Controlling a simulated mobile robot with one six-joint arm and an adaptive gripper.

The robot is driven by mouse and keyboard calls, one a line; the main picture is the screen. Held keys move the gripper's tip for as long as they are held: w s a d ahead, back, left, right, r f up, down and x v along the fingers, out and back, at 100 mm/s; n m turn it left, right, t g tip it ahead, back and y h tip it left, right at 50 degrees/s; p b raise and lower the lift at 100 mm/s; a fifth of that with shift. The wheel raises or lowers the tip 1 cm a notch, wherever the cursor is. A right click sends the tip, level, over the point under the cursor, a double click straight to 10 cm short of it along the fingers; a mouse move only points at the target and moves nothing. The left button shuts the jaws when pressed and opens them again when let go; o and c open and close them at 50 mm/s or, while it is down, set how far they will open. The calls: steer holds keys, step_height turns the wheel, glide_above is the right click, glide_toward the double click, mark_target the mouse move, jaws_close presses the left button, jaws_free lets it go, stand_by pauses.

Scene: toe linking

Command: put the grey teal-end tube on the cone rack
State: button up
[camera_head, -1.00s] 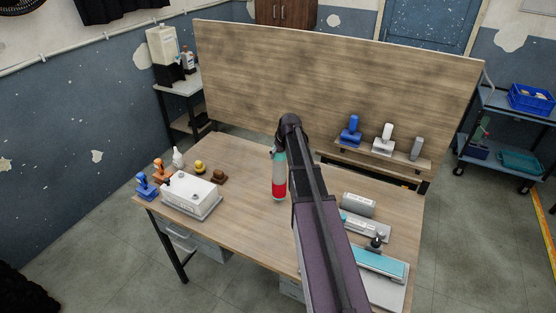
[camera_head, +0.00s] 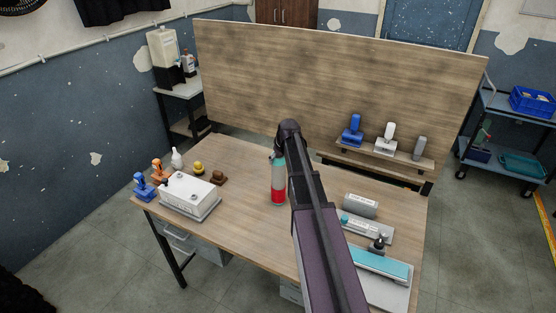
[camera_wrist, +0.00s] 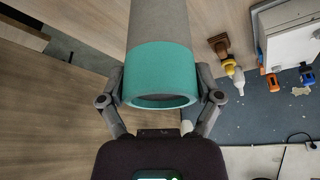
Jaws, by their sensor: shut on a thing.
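My gripper (camera_wrist: 163,100) is shut on the tube near the teal end, one finger on each side. In the head view my arm hides most of the gripper. I cannot surely make out the cone rack; a low wooden shelf (camera_head: 372,162) at the table's back right bears blue, white and grey upright things.
A white box (camera_head: 188,194) stands at the left, with blue and orange tools (camera_head: 158,170) beside it. A grey cylinder (camera_head: 361,206) and a teal-topped tray (camera_head: 380,264) lie at the right. A wooden panel (camera_head: 330,90) closes the back. The table's middle is mostly clear.

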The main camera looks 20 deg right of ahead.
steer(key=shift+f, duration=0.15)
steer(key=o, duration=1.1)
steer(key=p+v, duration=1.1)
steer(key=v, duration=0.1)
steer(key=shift+r, duration=0.25)
stand_by(0.4)
steer(key=s+a+f+g, duration=0.1)
steer(key=s+a+g, duration=0.3)
steer(key=s+a, duration=1.7)
steer(key=a, duration=0.2)
steer(key=shift+s+a+f+m+g, duration=0.2)
steer(key=shift+a+f+m+g, duration=0.1)
steer(key=shift+a+m, duration=0.1)
